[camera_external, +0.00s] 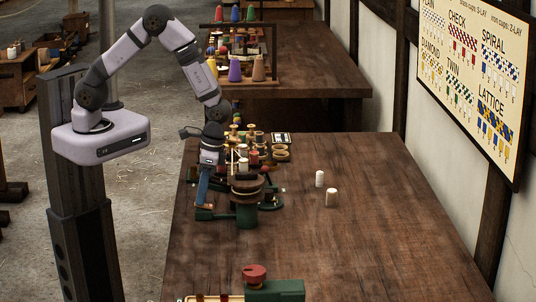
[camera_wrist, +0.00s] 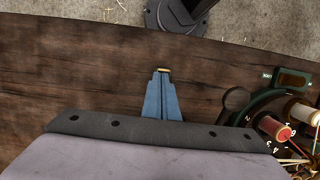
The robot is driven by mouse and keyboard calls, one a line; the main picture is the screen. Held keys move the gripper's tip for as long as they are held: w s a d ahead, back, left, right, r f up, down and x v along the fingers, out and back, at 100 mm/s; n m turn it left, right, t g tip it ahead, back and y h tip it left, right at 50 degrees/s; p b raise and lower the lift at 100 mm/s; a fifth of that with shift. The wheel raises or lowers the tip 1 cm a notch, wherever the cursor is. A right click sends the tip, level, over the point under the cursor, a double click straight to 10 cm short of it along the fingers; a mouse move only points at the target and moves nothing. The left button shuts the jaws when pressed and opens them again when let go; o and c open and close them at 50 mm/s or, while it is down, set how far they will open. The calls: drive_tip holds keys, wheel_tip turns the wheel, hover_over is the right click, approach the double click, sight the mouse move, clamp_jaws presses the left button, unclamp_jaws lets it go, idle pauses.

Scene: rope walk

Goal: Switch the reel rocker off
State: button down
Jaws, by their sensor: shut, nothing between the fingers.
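My gripper (camera_external: 202,203) hangs at the left side of the green machine (camera_external: 246,217), its blue fingers pointing down. In the wrist view my gripper (camera_wrist: 163,73) is shut and empty over bare wood, with a small brass-coloured bit at the tips. The green machine (camera_wrist: 262,102) shows at the right of that view. On it is a dark rectangular part (camera_wrist: 292,82) in a green frame with a small label beside it; it may be the reel rocker, but its position is not readable. The fingers are apart from it, to its left.
Spools with red and pale thread (camera_wrist: 275,129) and a numbered dial crowd the machine. A green device with a red knob (camera_external: 255,274) is at the front. The bench's right side (camera_external: 400,240) is clear.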

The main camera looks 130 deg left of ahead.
drive_tip(key=shift+s+d+f, duration=0.15)
drive_tip(key=shift+f, duration=0.05)
drive_tip(key=shift+s+d+f, duration=0.1)
drive_tip(key=shift+s, duration=0.05)
idle(0.3)
drive_tip(key=shift+w+a, duration=0.65)
